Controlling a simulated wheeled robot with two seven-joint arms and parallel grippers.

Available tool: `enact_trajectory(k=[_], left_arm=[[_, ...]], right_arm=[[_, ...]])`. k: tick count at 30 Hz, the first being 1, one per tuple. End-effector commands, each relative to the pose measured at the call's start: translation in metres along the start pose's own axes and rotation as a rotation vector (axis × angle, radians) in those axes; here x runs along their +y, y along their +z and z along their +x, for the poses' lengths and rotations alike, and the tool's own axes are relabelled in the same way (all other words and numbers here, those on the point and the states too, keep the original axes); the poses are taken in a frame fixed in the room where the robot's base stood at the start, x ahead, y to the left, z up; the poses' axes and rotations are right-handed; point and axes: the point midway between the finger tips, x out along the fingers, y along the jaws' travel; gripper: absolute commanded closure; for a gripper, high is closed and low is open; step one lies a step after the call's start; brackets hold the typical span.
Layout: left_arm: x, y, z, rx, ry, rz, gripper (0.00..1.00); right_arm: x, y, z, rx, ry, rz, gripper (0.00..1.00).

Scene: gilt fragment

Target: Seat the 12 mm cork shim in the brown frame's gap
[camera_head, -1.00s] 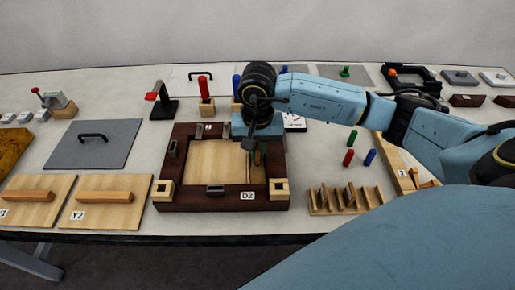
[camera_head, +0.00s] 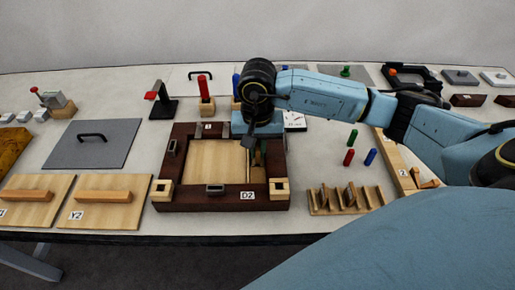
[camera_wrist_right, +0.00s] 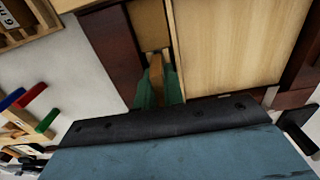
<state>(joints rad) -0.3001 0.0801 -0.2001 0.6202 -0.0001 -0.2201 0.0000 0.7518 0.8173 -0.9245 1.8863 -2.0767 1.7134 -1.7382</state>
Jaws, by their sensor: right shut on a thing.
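The brown frame (camera_head: 222,204), labelled D2, lies on the table and holds a light wood panel (camera_head: 215,162). A narrow gap runs between the panel and the frame's right wall in the head view. My right gripper (camera_head: 257,158) points down over that gap. In the right wrist view its green fingers (camera_wrist_right: 158,84) are shut on the cork shim (camera_wrist_right: 156,69), a thin tan piece. The shim is at the gap, between the panel and the dark frame wall (camera_wrist_right: 112,45). I cannot tell how deep it sits. My left gripper is not in view.
A wooden rack (camera_head: 345,208) with several upright pieces stands right of the frame. Green (camera_head: 353,136), red (camera_head: 349,157) and blue (camera_head: 370,157) pegs stand behind it. Boards with handles, one labelled Y2 (camera_head: 105,205), lie to the left.

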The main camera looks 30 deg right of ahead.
Motion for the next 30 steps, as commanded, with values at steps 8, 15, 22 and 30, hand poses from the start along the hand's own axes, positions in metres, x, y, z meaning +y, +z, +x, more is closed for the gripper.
enact_trajectory(k=[8, 15, 22, 30], left_arm=[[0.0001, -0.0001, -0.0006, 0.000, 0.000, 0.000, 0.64], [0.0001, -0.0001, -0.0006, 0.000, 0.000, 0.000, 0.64], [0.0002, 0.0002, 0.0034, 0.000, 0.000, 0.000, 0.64], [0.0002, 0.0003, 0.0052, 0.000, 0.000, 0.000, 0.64]], right_arm=[[0.0000, 0.0001, -0.0019, 0.000, 0.000, 0.000, 1.00], [0.0000, 0.0002, -0.0018, 0.000, 0.000, 0.000, 1.00], [-0.0001, 0.0001, -0.0010, 0.000, 0.000, 0.000, 1.00], [-0.0001, 0.0004, -0.0018, -0.001, 0.000, 0.000, 1.00]])
